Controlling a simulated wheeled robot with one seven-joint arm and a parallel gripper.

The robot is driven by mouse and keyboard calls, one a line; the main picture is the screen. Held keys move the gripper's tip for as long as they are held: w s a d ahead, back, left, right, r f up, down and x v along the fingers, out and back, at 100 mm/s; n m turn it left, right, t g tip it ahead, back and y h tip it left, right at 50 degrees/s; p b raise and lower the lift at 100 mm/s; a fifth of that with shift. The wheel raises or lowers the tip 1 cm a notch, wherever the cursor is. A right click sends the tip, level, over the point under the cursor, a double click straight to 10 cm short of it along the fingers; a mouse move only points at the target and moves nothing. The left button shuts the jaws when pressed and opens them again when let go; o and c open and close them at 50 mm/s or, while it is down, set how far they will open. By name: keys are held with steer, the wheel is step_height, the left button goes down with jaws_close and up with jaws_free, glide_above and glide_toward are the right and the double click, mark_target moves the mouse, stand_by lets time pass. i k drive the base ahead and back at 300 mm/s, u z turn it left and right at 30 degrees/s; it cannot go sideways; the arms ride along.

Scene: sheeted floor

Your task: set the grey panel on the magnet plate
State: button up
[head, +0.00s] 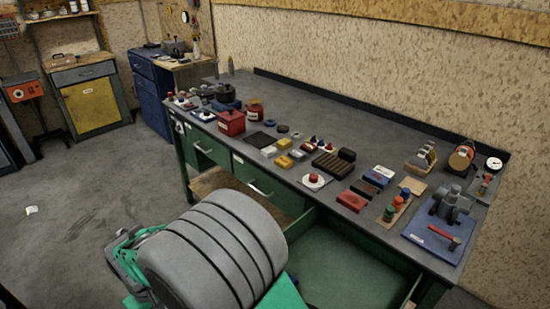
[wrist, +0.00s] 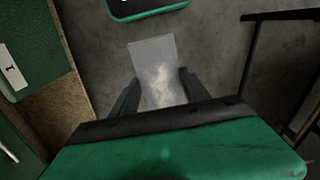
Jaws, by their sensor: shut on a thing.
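The grey panel (wrist: 152,58) is a flat, pale rectangle with a bright patch in the wrist view. My gripper (wrist: 158,84) is shut on it, with one dark finger at each side, and the panel sticks out beyond the fingertips over the floor. In the head view my own arm fills the lower middle, and neither the gripper nor the panel can be made out. A dark flat square (head: 259,140) lies on the workbench, left of the middle; I cannot tell whether it is the magnet plate.
The workbench (head: 325,105) is crowded along its front with small blocks, red tins (head: 231,122) and a blue board (head: 433,236). Its back strip is mostly bare. A green drawer (head: 345,265) stands open below the front edge. Open floor (head: 75,200) lies to the left.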

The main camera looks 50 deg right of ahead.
mark_target(335, 163)
steer(key=i, duration=2.4)
steer(key=z, duration=3.75)
steer(key=i, duration=0.45)
steer(key=u, duration=0.05)
